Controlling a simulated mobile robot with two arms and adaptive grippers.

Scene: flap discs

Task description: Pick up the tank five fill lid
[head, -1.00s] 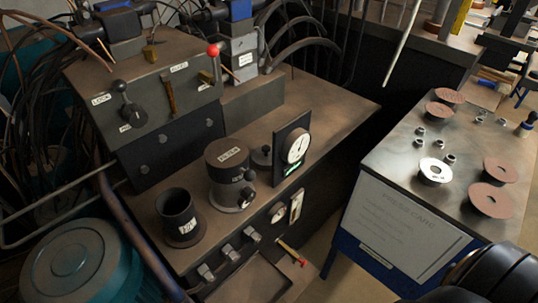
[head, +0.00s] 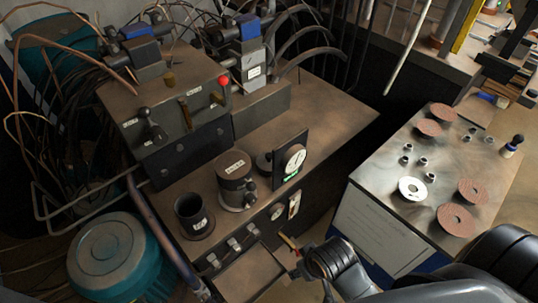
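A dark cylinder with a labelled flat top (head: 234,166) stands upright on the brown machine bench in the head view. A round knob and fittings are on its right side. A small dark cap (head: 264,162) sits just behind it, beside the gauge. The label text is too small to read, so I cannot tell which of these is the tank five fill lid. The end of my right arm, with the gripper area (head: 306,265), is in front of the bench, low and to the right of the cylinder, apart from it. Its fingers are not clear. My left gripper is out of view.
An open dark cup (head: 193,215) stands left of the cylinder. An upright gauge (head: 290,159) stands to its right. A control box (head: 172,105) with levers is behind. A side table (head: 388,216) holds flap discs (head: 461,219) and nuts. The bench's back right is clear.

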